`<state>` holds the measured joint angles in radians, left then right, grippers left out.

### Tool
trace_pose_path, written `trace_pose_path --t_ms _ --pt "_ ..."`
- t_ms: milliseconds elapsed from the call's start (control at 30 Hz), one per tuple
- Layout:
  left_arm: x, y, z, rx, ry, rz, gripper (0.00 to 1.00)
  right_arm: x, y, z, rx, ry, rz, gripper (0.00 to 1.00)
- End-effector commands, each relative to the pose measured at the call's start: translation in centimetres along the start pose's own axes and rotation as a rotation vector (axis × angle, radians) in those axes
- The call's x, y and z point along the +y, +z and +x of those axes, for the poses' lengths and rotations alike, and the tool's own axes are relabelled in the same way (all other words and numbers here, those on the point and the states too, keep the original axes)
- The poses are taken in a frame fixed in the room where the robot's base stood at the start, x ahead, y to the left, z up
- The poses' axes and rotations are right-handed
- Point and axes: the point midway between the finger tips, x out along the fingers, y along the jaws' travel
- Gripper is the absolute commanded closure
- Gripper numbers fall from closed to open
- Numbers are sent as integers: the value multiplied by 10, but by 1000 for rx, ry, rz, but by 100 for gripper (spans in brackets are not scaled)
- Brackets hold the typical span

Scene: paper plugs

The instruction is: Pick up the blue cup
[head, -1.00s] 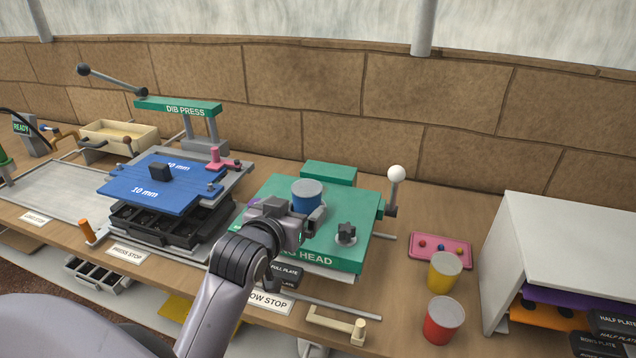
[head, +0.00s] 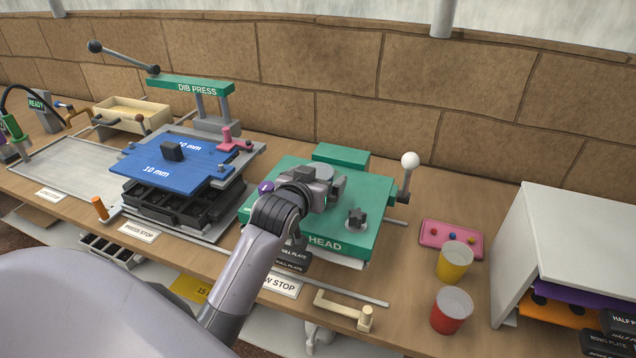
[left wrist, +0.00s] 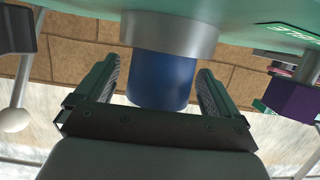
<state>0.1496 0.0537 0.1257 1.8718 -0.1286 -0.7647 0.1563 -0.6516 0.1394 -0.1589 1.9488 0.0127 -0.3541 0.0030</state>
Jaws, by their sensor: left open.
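The blue cup (left wrist: 162,78) shows in the left wrist view, upside down, with one end in a grey round collar (left wrist: 170,35) against the green machine top. My left gripper (left wrist: 158,88) is open, with one finger on each side of the cup. A gap shows between the cup and each finger. In the head view my left gripper (head: 322,180) is over the green machine (head: 375,205) and hides the cup. My right gripper is not in view.
A black star knob (head: 356,217) and a white-ball lever (head: 409,161) stand right of the gripper. A yellow cup (head: 453,265), a red cup (head: 450,312) and a pink tray (head: 432,238) are farther right. The blue plate press (head: 172,175) stands left.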

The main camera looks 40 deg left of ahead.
Motion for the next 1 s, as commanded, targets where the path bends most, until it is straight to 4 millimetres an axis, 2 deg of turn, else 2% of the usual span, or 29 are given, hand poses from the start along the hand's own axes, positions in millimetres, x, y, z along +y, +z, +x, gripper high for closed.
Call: trace_pose_path --t_ms 300,467,500,833,1000 --pt "0 0 4 0 0 0 4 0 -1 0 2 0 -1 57" --pt "0 0 4 0 0 0 56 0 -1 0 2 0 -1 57" --pt "0 0 4 0 0 0 60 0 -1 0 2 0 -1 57" --pt "0 0 3 0 0 0 60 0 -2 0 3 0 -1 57" --pt "0 -8 2 3 0 0 60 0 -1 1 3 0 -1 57"
